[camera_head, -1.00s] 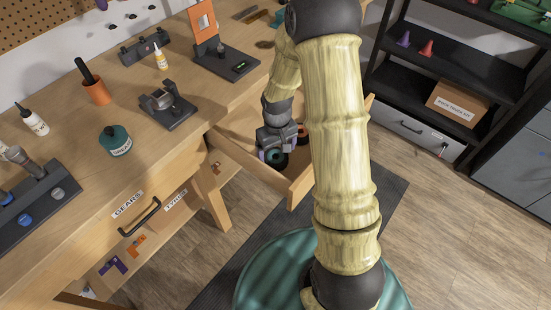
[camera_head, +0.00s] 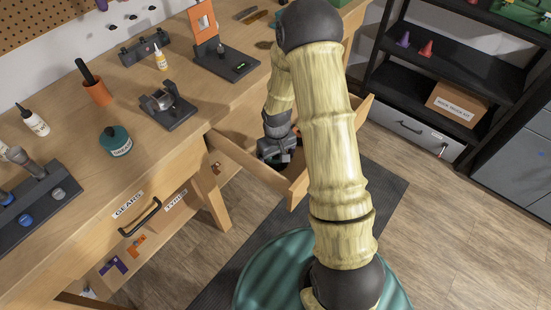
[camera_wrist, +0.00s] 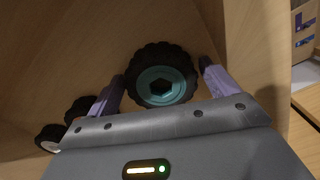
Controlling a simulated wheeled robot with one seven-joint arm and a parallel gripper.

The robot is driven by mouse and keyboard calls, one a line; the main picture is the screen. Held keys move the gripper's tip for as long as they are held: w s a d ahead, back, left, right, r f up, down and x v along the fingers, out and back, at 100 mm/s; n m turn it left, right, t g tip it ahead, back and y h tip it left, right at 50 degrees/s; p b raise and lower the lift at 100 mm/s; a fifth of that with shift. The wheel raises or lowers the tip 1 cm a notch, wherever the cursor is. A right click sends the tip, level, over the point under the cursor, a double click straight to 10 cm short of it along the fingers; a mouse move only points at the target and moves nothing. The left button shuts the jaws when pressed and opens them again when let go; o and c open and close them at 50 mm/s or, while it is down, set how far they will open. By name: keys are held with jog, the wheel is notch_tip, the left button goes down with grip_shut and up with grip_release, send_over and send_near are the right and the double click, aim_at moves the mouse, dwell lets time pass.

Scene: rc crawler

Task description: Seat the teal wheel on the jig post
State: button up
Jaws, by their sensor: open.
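The teal wheel (camera_wrist: 160,83) has a black knobby tyre and a dark hex hub. It lies in the open drawer (camera_head: 248,162). My gripper (camera_wrist: 163,74) is open, with one purple finger on each side of the wheel; I cannot tell whether either finger touches it. In the head view my gripper (camera_head: 277,152) is down inside the drawer and hides most of what lies there. On the bench, a dark base (camera_head: 228,64) with an orange panel carries a short upright post (camera_head: 221,49), which looks bare.
Two other wheels lie left of my gripper, one dark (camera_wrist: 80,108) and one with a pale hub (camera_wrist: 48,137). The drawer walls (camera_head: 297,186) stand close around my gripper. A grey fixture (camera_head: 168,106) and a teal jar (camera_head: 116,141) stand on the bench.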

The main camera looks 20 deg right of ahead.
jog(key=c, duration=0.8)
notch_tip(320, 180, up, 10)
dwell(0.4)
dwell(0.4)
